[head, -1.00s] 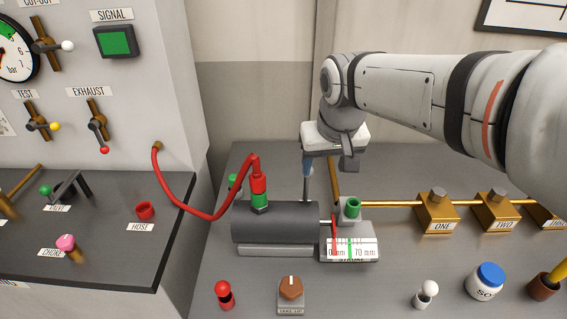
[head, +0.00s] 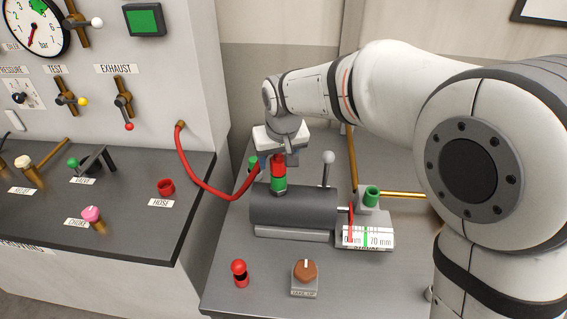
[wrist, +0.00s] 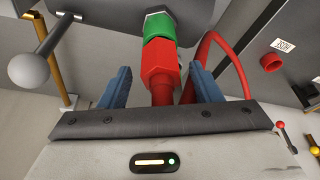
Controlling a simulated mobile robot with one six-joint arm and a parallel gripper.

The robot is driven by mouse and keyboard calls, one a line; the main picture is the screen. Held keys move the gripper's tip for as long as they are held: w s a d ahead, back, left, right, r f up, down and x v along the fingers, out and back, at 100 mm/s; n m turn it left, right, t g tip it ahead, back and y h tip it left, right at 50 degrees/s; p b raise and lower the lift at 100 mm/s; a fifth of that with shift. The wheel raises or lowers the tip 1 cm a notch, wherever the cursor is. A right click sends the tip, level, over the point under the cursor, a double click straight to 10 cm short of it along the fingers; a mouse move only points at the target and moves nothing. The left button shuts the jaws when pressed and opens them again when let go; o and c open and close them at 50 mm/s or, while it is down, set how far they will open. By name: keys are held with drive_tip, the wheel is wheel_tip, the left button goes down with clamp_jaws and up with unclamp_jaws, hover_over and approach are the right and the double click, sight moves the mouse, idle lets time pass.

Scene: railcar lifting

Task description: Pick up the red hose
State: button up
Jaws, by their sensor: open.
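The red hose (head: 208,193) runs from a fitting on the left panel in a sagging curve to its red end coupling (head: 277,164), which stands upright on the green port (head: 279,184) of the dark cylinder (head: 292,207). My gripper (head: 281,158) is above the cylinder at the coupling. In the wrist view, the blue fingers of my gripper (wrist: 159,88) are open, one on each side of the red coupling (wrist: 161,68), with gaps visible. The hose (wrist: 228,58) bends past the right finger there. The coupling still meets the green port (wrist: 158,27).
A grey ball-topped lever (head: 328,160) stands just right of the coupling. A green cup-like port (head: 371,196) and a millimetre scale (head: 368,238) are farther right. A red empty holder (head: 166,187) labelled HOSE is on the left desk. A red knob (head: 239,267) and brown dial (head: 305,270) are in front.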

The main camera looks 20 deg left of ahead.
drive_tip(key=shift+f, duration=0.15)
drive_tip(key=c, duration=1.2)
